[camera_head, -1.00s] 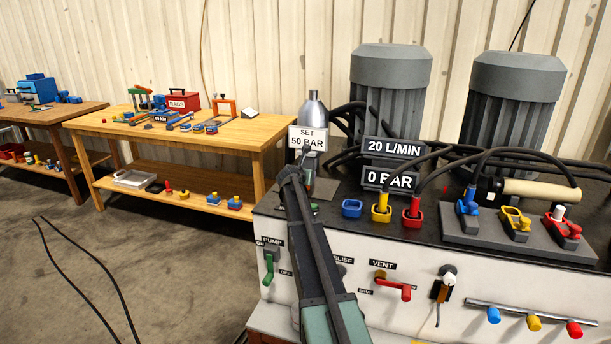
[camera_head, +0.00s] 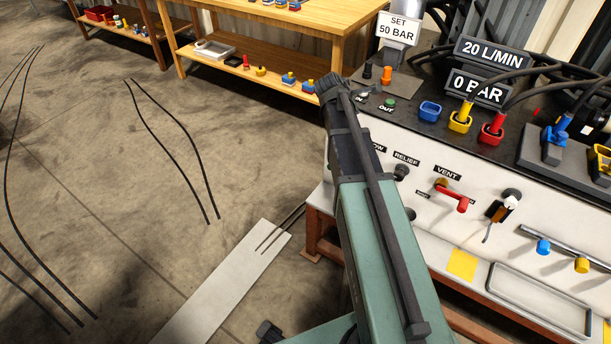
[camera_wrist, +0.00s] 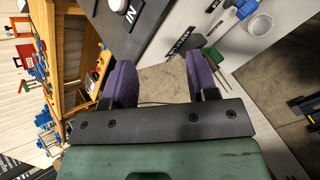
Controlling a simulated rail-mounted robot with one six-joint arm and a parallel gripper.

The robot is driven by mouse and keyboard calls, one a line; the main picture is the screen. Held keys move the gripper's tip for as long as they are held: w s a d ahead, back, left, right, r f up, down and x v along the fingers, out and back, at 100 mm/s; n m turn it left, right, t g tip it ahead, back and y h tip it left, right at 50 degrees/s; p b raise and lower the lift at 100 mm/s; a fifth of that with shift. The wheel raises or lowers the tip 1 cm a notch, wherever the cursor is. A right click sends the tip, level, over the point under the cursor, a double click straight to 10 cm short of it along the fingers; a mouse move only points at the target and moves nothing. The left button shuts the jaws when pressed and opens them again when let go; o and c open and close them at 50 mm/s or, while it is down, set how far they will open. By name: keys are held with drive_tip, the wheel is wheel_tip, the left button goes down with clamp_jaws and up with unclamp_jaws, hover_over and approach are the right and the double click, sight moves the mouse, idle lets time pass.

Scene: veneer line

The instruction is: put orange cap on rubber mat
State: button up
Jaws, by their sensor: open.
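A small orange cap-like piece (camera_head: 386,75) stands upright on the dark top of the hydraulic bench in the head view, behind the IN and OUT labels. I cannot tell whether it sits on a fitting. I cannot make out a rubber mat for certain. My gripper (camera_wrist: 160,78) is open and empty in the wrist view, its two purple fingers wide apart over the bench's front edge and bare floor. In the head view my arm reaches up to the bench's left corner, and the fingers cannot be made out.
Blue (camera_head: 430,111), yellow (camera_head: 461,118) and red (camera_head: 493,129) fittings line the bench top. The red vent lever (camera_head: 455,199) sticks out of the front panel, above an empty tray (camera_head: 540,301). A wooden table (camera_head: 270,85) stands behind. Floor at left is open, with dark lines.

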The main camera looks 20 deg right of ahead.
drive_tip(key=s+a+f+m+g+y, duration=0.2)
drive_tip(key=s+a+m+y, duration=0.2)
drive_tip(key=s+a+m, duration=0.3)
drive_tip(key=s+a+f+m+g+y, duration=0.3)
drive_tip(key=s+a+m, duration=0.5)
drive_tip(key=s+a, duration=0.8)
drive_tip(key=a, duration=0.2)
drive_tip(key=shift+s+a+f+y, duration=0.2)
drive_tip(key=shift+s+a+y, duration=0.2)
